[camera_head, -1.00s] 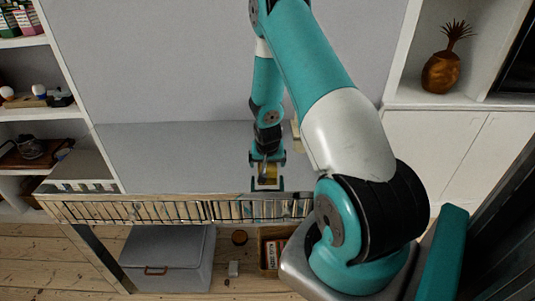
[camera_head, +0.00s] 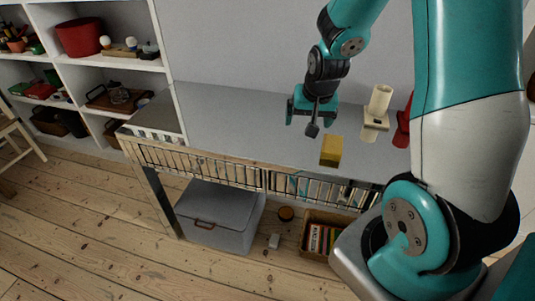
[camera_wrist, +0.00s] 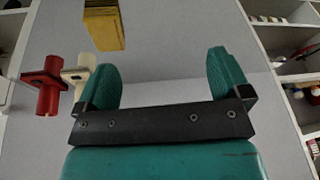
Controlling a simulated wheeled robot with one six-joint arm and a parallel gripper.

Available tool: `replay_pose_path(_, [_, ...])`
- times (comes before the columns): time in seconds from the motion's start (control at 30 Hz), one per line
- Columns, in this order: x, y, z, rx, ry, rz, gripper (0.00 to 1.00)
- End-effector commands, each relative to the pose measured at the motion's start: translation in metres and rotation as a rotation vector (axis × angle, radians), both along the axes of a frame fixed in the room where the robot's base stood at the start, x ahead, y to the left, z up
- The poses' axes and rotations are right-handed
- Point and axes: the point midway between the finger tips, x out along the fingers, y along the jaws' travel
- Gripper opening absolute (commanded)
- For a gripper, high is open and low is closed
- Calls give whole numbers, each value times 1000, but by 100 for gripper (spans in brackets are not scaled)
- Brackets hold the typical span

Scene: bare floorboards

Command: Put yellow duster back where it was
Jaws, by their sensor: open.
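The yellow duster (camera_head: 331,151) is a small yellow block on the grey table top (camera_head: 225,112), near its front edge. It also shows at the top of the wrist view (camera_wrist: 104,28), beyond my fingertips and to the left. My gripper (camera_head: 312,112) is open and empty above the table, behind and to the left of the duster, and apart from it. In the wrist view its two teal fingers (camera_wrist: 160,80) stand wide apart with only table between them.
A cream holder (camera_head: 376,115) and a red one (camera_head: 402,128) stand on the table right of the duster. Shelves (camera_head: 110,60) stand at the left. Below the table are a grey box (camera_head: 215,225) and a crate of books (camera_head: 322,238). The table's left part is clear.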

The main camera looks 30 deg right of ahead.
Motion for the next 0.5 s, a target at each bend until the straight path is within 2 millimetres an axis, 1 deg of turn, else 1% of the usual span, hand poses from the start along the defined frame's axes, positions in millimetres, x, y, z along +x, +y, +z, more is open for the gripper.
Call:
replay_pose_path(0.03, [-1,46,25,38,-8,133,95])
replay_pose_path(0.07, [-6,73,37,64,-2,218,95])
replay_pose_path(0.1, [-17,109,54,97,6,337,95])
replay_pose_path(0.17, [-41,158,76,140,21,521,95])
replay_pose_path(0.2, [-60,186,90,163,33,642,95])
replay_pose_path(0.23, [-77,204,99,177,42,732,95])
replay_pose_path(0.27, [-93,220,107,189,51,817,95])
replay_pose_path(0.3, [-114,236,116,201,64,920,95])
replay_pose_path(0.33, [-129,246,122,208,72,989,95])
replay_pose_path(0.4, [-157,261,131,216,89,1119,95])
replay_pose_path(0.5, [-181,270,138,221,104,1227,95])
